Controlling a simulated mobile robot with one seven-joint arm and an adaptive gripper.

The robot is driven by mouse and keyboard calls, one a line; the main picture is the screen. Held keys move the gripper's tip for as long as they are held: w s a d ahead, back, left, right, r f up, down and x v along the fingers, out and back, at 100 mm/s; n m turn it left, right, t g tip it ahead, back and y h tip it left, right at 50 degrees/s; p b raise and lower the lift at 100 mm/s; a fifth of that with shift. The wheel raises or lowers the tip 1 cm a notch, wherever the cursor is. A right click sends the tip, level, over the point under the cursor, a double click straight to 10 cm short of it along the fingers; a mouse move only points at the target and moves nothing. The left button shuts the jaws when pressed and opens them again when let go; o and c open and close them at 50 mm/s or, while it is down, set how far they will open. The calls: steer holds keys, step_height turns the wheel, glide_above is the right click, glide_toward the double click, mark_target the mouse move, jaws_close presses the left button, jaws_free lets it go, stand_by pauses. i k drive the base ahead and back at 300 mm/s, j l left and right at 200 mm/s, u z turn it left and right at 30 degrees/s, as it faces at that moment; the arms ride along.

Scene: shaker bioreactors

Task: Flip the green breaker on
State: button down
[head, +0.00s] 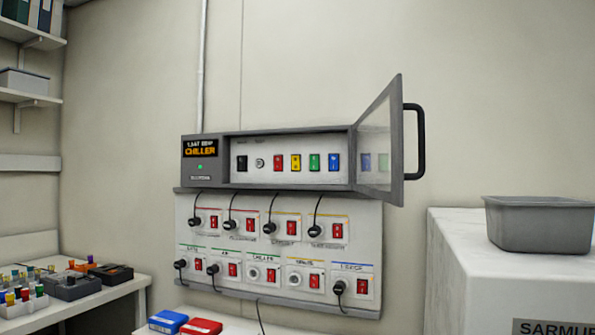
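The green breaker (314,162) sits in a row inside a wall-mounted chiller box (206,183), between the yellow breaker (296,162) and the blue breaker (334,162). A red breaker (278,163) is left of the yellow one. The switch positions are too small to tell. The box's clear door (381,150) is swung open to the right, with a dark handle (420,141) on its outer edge. Nothing blocks the front of the green breaker. My gripper is not in view.
Below the box, a socket panel (262,212) carries plugs, hanging cables and red switches. A grey bin (541,225) stands on a white machine (480,262) at right. A bench (110,291) with racks is at lower left.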

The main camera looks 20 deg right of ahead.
mark_target(314, 164)
steer(key=i+j+z, duration=0.2)
steer(key=i+j, duration=1)
steer(key=i+l, duration=0.35)
steer(key=i, duration=0.1)
